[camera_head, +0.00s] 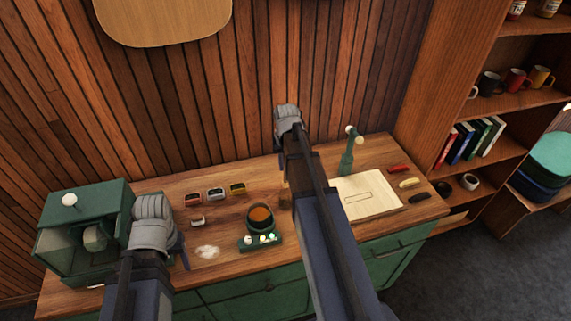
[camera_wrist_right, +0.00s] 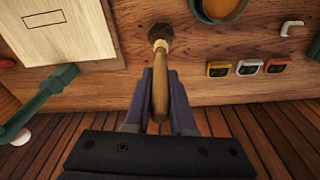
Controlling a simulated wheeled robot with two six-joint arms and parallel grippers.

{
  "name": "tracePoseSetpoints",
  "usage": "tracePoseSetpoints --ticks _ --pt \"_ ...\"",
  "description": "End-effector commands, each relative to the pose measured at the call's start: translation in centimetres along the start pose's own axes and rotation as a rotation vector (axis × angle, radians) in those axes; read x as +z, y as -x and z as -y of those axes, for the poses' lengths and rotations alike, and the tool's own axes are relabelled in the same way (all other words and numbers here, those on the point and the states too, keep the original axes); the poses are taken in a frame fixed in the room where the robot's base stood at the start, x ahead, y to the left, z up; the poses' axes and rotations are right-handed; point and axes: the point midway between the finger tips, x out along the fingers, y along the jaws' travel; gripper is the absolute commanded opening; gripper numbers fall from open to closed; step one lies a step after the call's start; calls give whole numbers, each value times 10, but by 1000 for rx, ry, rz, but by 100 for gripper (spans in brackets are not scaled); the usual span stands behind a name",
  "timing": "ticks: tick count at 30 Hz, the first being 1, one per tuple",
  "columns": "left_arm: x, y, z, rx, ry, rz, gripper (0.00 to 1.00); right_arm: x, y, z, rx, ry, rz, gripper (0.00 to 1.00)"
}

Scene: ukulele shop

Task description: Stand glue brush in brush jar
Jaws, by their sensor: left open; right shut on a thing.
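My right gripper (camera_wrist_right: 160,82) is shut on the wooden handle of the glue brush (camera_wrist_right: 161,88) in the right wrist view.
A green lamp-like stand (camera_head: 348,155) is behind the board. A green cabinet (camera_head: 85,225) stands at left, with several small colored boxes (camera_head: 215,194) at the back.

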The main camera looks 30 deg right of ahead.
Motion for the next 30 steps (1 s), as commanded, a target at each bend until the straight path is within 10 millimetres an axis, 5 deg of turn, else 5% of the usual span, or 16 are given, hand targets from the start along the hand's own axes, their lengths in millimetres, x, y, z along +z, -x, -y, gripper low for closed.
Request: tracePoseSetpoints --ticks 30 --pt "-5 -80 -7 -2 -11 -1 63 10 -80 0 0 0 0 0"
